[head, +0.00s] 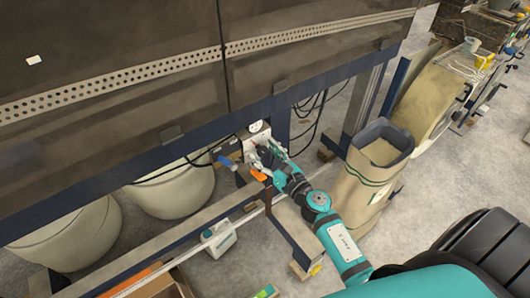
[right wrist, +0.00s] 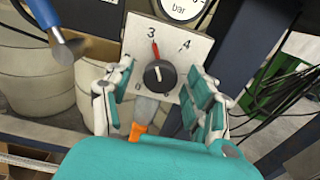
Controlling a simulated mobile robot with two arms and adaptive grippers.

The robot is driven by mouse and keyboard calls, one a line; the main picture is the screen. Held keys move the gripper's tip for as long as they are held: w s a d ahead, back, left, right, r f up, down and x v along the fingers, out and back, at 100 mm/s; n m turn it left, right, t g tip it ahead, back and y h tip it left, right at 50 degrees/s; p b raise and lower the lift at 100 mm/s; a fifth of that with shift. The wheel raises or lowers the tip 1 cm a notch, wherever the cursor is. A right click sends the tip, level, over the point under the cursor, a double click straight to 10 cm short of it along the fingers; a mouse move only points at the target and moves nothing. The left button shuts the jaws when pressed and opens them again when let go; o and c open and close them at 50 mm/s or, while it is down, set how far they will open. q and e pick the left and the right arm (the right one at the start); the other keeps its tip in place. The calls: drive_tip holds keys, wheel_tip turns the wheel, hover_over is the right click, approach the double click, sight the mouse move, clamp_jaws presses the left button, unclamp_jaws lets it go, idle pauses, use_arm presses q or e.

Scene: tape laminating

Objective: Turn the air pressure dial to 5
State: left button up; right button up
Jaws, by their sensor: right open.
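The dial is a black round knob (right wrist: 159,74) on a pale square panel (right wrist: 185,38). A red pointer above the knob points up, just right of the printed 3; a 4 is printed further right. A 5 is not readable. A round white gauge marked "bar" (right wrist: 180,8) sits above the panel and also shows in the head view (head: 256,127). My right gripper (right wrist: 161,88) is open, one finger on each side of the knob, with gaps between. In the head view my right gripper (head: 268,158) is at the panel. My left gripper is not in view.
A blue handle (right wrist: 66,50) stands left of the panel and an orange piece (right wrist: 137,130) lies below it. Black cables (right wrist: 270,92) hang to the right. A dark machine frame (head: 190,140) overhangs the panel. A bin (head: 372,165) stands to the right.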

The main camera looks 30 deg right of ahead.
drive_tip(key=shift+c, duration=0.6)
clamp_jaws()
